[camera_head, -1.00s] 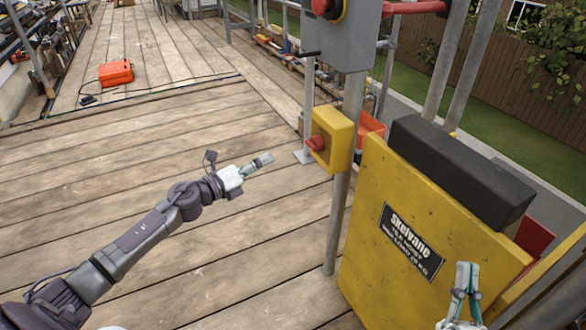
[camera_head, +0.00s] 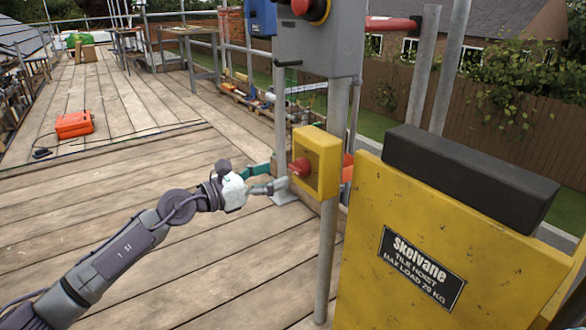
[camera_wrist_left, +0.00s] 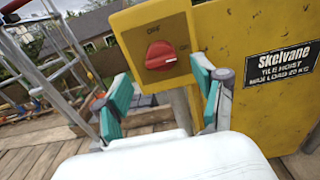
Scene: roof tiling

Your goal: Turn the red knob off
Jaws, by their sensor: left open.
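The red knob (camera_head: 300,167) sits on the front of a yellow switch box (camera_head: 326,160) fixed to a grey pole. In the left wrist view the knob (camera_wrist_left: 160,54) is on a brown plate with lettering above and to its right; its grip bar lies roughly across, slightly tilted. My left gripper (camera_head: 270,178) is just left of the knob and a little below it. In the left wrist view its teal-padded fingers (camera_wrist_left: 160,98) are spread apart, with the knob beyond them and nothing between them. I see no contact with the knob. My right gripper is out of view.
A yellow tile hoist panel (camera_head: 380,285) with a black pad (camera_head: 470,180) stands right of the box. A grey control box (camera_head: 318,45) with a red button (camera_head: 308,8) is above. An orange case (camera_head: 74,125) lies on the plank deck, which is mostly clear to the left.

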